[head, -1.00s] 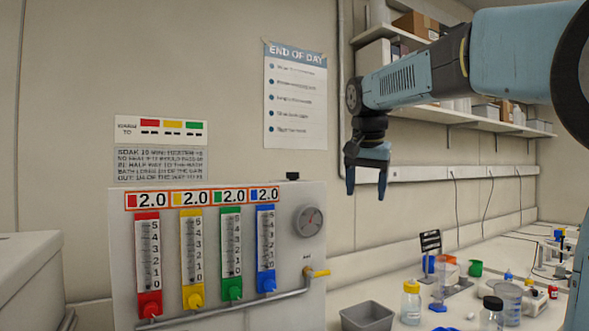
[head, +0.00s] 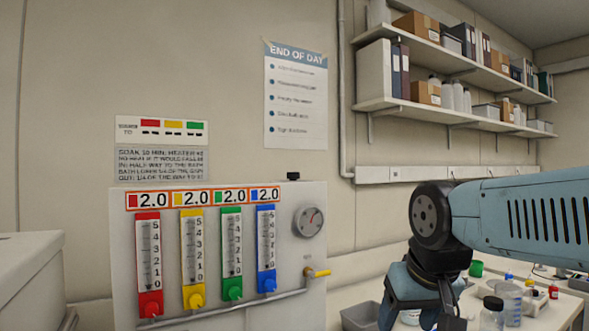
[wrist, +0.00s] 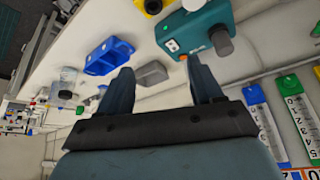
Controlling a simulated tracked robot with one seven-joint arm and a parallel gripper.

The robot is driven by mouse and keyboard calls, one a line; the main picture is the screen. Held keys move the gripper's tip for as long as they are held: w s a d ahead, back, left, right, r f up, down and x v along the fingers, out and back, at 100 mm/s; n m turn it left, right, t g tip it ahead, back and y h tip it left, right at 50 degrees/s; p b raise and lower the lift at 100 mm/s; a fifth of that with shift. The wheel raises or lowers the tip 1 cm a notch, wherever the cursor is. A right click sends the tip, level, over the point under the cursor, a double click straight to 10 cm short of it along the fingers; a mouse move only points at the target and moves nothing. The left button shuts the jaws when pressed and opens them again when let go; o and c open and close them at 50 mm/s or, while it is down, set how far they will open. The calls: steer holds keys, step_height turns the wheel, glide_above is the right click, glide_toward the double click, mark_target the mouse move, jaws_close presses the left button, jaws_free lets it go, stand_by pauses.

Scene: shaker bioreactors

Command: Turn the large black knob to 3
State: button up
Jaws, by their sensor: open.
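A teal box-shaped device (wrist: 195,28) shows at the top of the wrist view. A large dark grey-black knob (wrist: 222,43) sticks out from it, and an orange part shows beside the right finger. Any dial numbers on the knob cannot be read. My gripper (wrist: 160,68) is open and empty, with its right finger overlapping the device's edge in the picture; I cannot tell whether they touch. The knob lies to the right of both fingers and apart from them. In the head view my gripper is low at the bottom edge, fingertips cut off, and the teal device does not show.
The flowmeter panel (head: 120,235) with coloured tubes, a gauge (head: 308,221) and a yellow valve (head: 317,273) stands left of my arm. A grey tray (head: 355,317), bottles and small labware are on the bench. A blue tray (wrist: 105,57) shows in the wrist view.

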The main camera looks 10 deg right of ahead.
step_height(320, 180, down, 3)
steer(key=s, duration=0.2)
step_height(320, 180, up, 39)
steer(key=n+g+y, duration=0.2)
steer(key=n+y, duration=0.1)
steer(key=n, duration=0.5)
glide_above(293, 176)
steer(key=s+d, duration=0.3)
steer(key=d, duration=0.1)
steer(key=shift+w+a, duration=0.1)
steer(key=shift+w, duration=0.1)
steer(key=x, duration=1.3)
steer(key=shift+w+f, duration=0.15)
steer(key=shift+f, duration=0.05)
steer(key=shift+c, duration=0.4)
